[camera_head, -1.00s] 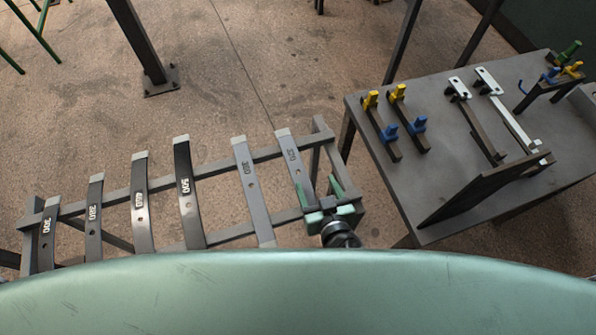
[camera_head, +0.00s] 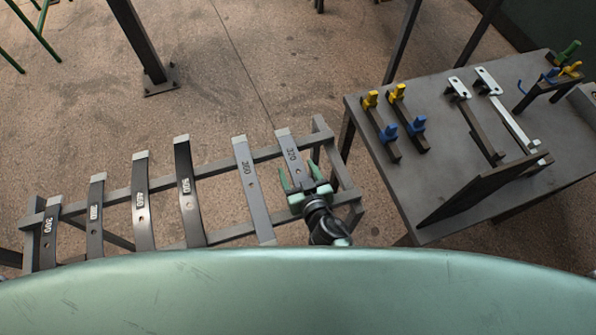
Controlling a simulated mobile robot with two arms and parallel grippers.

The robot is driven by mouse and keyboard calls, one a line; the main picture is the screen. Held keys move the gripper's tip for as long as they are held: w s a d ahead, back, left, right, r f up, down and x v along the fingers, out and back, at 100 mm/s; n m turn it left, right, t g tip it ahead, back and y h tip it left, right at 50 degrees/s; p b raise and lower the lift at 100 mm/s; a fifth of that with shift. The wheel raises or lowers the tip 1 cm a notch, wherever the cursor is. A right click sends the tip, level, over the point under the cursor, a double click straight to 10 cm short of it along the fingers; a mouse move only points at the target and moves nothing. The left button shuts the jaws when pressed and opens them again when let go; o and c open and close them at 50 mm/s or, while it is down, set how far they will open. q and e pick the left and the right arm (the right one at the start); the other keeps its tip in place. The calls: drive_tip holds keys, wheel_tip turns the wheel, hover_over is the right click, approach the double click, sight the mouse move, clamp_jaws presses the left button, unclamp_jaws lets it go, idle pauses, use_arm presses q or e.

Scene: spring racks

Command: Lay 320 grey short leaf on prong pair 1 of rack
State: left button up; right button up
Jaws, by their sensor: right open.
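The grey leaf marked 320 (camera_head: 288,146) lies across the two rails of a grey metal stand, at its right end. Its far end is pale, and its near part is hidden by my right gripper. My right gripper (camera_head: 297,171) is open, with its green fingers pointing away from me. In the picture its fingertips are on either side of the 320 leaf; I cannot tell whether they are above it or down around it. My left gripper is not in view. I cannot make out which part is prong pair 1.
A longer grey leaf (camera_head: 252,190) lies just left of the 320 leaf. Several darker numbered leaves, including one marked 300 (camera_head: 49,235), lie farther left. A grey table (camera_head: 440,190) at the right carries bars with yellow and blue pieces (camera_head: 382,125) and an upright dark plate (camera_head: 480,190).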

clamp_jaws()
drive_tip(key=shift+r, duration=0.15)
drive_tip(key=shift+w+r+p, duration=0.1)
drive_tip(key=shift+r+p, duration=0.35)
drive_tip(key=shift+r, duration=0.2)
wheel_tip(320, 180, up, 9)
drive_tip(key=p, duration=0.3)
drive_tip(key=shift+f, duration=0.1)
wheel_tip(320, 180, up, 10)
hover_over(297, 170)
